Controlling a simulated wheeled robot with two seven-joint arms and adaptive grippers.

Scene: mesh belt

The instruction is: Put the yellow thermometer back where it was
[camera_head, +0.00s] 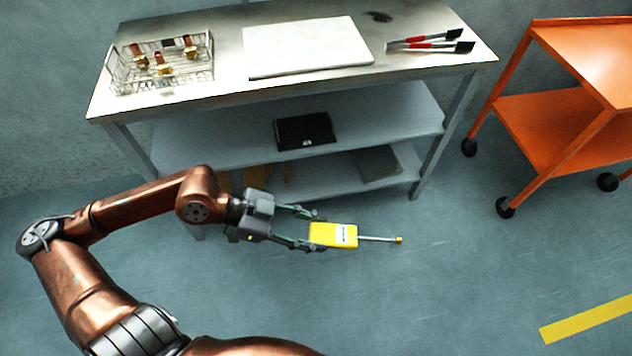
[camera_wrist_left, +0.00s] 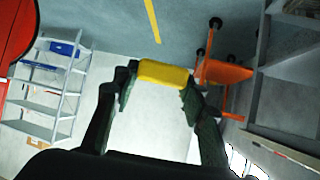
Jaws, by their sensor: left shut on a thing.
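The yellow thermometer (camera_head: 333,235) has a boxy yellow body with a white label and a thin metal probe that points right. My left gripper (camera_head: 308,230) is shut on its body and holds it in the air in front of the table. In the left wrist view the yellow body (camera_wrist_left: 163,74) sits between the two dark fingers of the left gripper (camera_wrist_left: 160,82). Its probe cannot be made out there. My right gripper is in neither view.
The metal table (camera_head: 235,90) carries a wire basket (camera_head: 120,78) with several small fittings, a white board (camera_head: 306,47) and two red-handled brushes (camera_head: 432,45). A black case (camera_head: 305,131) lies on the shelf below. An orange cart (camera_head: 545,125) stands at right.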

